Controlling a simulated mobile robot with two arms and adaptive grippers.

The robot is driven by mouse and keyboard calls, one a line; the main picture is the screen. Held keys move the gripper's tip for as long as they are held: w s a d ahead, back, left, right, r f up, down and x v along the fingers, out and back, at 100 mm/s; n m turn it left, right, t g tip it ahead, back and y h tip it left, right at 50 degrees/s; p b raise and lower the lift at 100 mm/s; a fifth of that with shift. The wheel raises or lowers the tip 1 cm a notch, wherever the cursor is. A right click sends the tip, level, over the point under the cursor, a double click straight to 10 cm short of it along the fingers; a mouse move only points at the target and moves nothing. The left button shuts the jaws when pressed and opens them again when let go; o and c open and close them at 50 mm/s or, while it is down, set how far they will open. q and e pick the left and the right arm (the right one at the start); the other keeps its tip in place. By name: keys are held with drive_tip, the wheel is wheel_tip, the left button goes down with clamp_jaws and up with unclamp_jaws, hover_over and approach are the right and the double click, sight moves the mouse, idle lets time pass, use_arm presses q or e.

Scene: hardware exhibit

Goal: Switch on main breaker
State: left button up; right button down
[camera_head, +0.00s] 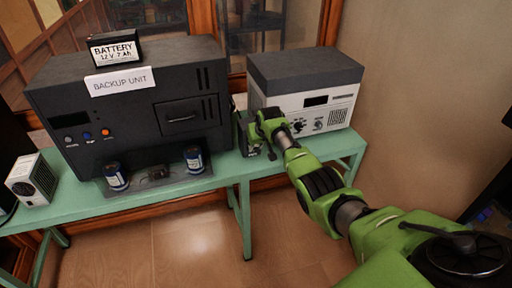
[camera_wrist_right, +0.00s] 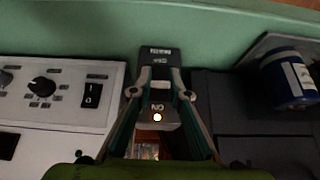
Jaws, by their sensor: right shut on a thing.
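The main breaker looks like a small dark grey box in the right wrist view (camera_wrist_right: 160,54), with small white lettering at its far end. It stands on the green table between two larger units. An "ON" marking and a small round white spot show on its nearer part. My right gripper (camera_wrist_right: 162,92) reaches over the box, its two fingers on either side of a light grey part, and is shut on it. In the head view my right gripper (camera_head: 256,142) mostly hides the breaker. My left gripper is not in view.
The dark backup unit (camera_head: 60,100) with a battery (camera_head: 115,50) on top stands left of the breaker. A white-and-grey device (camera_head: 305,72) with knobs stands close on the right. Two blue cylinders (camera_head: 116,178) (camera_head: 194,160) stand at the backup unit's front. The green table (camera_head: 215,177) has a narrow clear front strip.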

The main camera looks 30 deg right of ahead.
drive_tip(key=shift+r+g, duration=0.1)
drive_tip(key=shift+g, duration=0.2)
idle(0.4)
drive_tip(key=c, duration=1.9)
unclamp_jaws()
drive_tip(key=shift+w, duration=0.1)
drive_tip(key=shift+r, duration=0.1)
drive_tip(key=v, duration=1.1)
drive_tip(key=shift+s+r, duration=0.3)
drive_tip(key=shift+d, duration=0.1)
